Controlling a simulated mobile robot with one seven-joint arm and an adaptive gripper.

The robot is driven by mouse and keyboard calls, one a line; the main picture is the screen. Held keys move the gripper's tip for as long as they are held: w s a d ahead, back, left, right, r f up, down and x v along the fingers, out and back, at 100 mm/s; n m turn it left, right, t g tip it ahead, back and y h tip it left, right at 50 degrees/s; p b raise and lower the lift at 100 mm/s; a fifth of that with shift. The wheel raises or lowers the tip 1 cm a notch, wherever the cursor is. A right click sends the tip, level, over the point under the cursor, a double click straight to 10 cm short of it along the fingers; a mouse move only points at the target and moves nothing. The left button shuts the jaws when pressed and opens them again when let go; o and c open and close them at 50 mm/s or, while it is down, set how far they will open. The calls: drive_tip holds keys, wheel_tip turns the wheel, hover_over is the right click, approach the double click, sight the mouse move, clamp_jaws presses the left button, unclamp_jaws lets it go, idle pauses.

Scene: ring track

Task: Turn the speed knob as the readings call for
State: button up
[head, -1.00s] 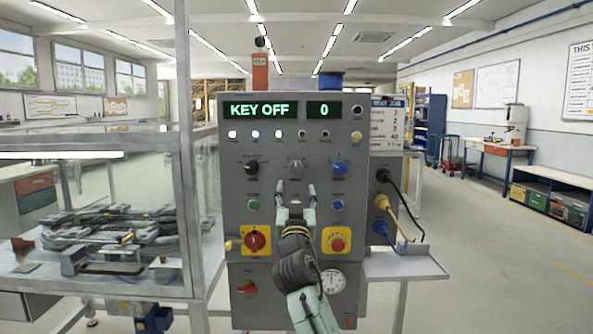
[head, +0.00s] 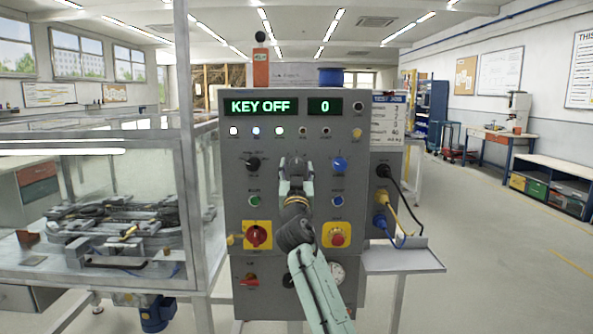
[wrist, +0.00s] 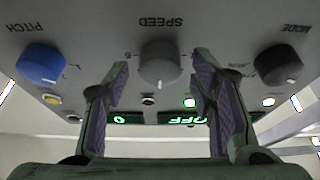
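The speed knob (wrist: 158,65) is grey with a white mark. It sits under the SPEED label in the upside-down wrist view, and my gripper hides most of it in the head view. My gripper (head: 296,164) is open, with one finger on each side of the knob. Gaps show between the fingers and the knob in the wrist view. I cannot tell how far the fingertips reach past its face. The display (head: 261,107) reads KEY OFF, and the small display (head: 325,107) reads 0.
The black mode knob (head: 252,164) and blue pitch knob (head: 339,165) flank the speed knob. Below are a red rotary switch (head: 256,236) and a red push button (head: 337,238) on yellow plates. Cables (head: 398,205) hang at the right. A glass case (head: 188,200) stands left.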

drive_tip(key=c, duration=1)
drive_tip(key=shift+n, duration=0.3)
drive_tip(key=n+y, duration=0.1)
drive_tip(key=n, duration=0.1)
drive_tip(key=n+y, duration=0.1)
drive_tip(key=n, duration=0.1)
drive_tip(key=n+y, duration=0.1)
drive_tip(key=n, duration=0.1)
drive_tip(key=shift+d+r, duration=0.1)
drive_tip(key=shift+d, duration=0.15)
drive_tip(key=n+g+y, duration=0.1)
drive_tip(key=n, duration=0.2)
drive_tip(key=n+g+y, duration=0.1)
drive_tip(key=n, duration=0.2)
drive_tip(key=shift+d+r+y, duration=0.1)
drive_tip(key=shift+d+y, duration=0.05)
drive_tip(key=shift+y, duration=0.25)
drive_tip(key=n+g, duration=0.1)
drive_tip(key=n, duration=0.1)
drive_tip(key=n+g+y, duration=0.1)
drive_tip(key=n, duration=0.2)
drive_tip(key=shift+r+n, duration=0.15)
drive_tip(key=shift+n, duration=0.15)
drive_tip(key=shift+r+n+g, duration=0.1)
drive_tip(key=shift+n+g, duration=0.8)
drive_tip(key=shift+n, duration=1.2)
